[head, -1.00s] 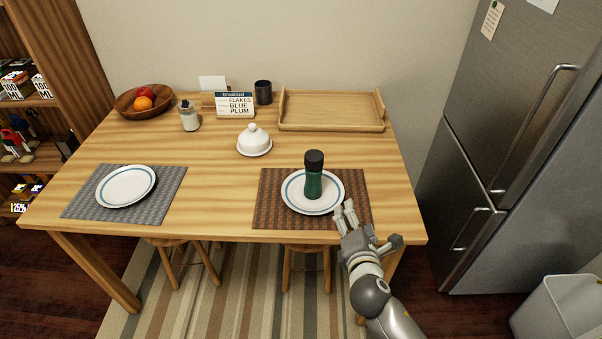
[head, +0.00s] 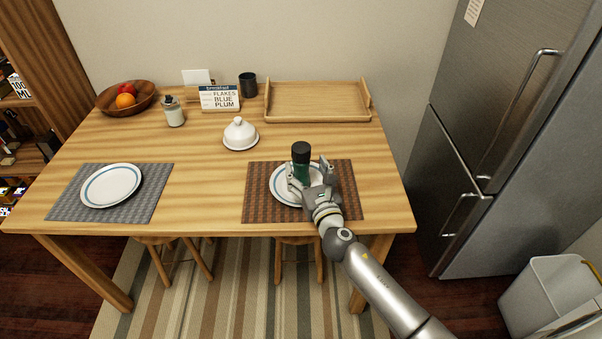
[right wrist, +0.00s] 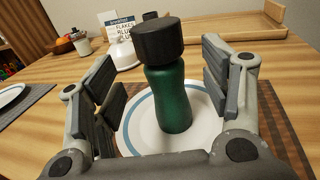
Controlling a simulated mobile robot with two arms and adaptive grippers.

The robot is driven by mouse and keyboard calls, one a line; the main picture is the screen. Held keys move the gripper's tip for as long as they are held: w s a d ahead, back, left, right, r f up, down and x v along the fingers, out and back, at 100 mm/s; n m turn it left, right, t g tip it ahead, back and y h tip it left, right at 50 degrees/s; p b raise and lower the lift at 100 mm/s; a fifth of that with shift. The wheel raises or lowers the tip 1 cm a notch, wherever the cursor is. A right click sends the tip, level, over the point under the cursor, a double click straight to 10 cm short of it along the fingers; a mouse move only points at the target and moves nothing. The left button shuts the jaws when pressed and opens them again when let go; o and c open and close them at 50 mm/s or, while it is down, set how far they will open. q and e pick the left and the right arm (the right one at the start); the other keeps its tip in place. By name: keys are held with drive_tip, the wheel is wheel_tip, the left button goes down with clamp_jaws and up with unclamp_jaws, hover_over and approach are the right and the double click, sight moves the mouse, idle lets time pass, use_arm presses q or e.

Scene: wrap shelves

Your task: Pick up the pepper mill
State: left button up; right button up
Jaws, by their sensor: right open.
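The pepper mill (head: 301,160) has a dark green body and a black cap. It stands upright on a white plate with a blue ring (head: 282,194), on the brown placemat. In the right wrist view the mill (right wrist: 171,96) stands between the two open fingers of my right gripper (right wrist: 165,95), with a gap on each side. In the head view my right gripper (head: 309,172) reaches in from the front right and hides the mill's lower part. My left gripper is not in view.
A white domed dish (head: 240,135) stands behind and left of the mill. A wooden tray (head: 318,118), a dark cup (head: 248,86), a menu sign (head: 219,98), a shaker (head: 173,112) and a fruit bowl (head: 140,98) line the back. Another plate (head: 111,185) lies at left.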

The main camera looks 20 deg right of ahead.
sight(304, 162)
drive_tip(key=shift+w+d, duration=0.1)
drive_tip(key=shift+w, duration=2.8)
drive_tip(key=c, duration=1.4)
drive_tip(key=shift+r, duration=0.1)
clamp_jaws()
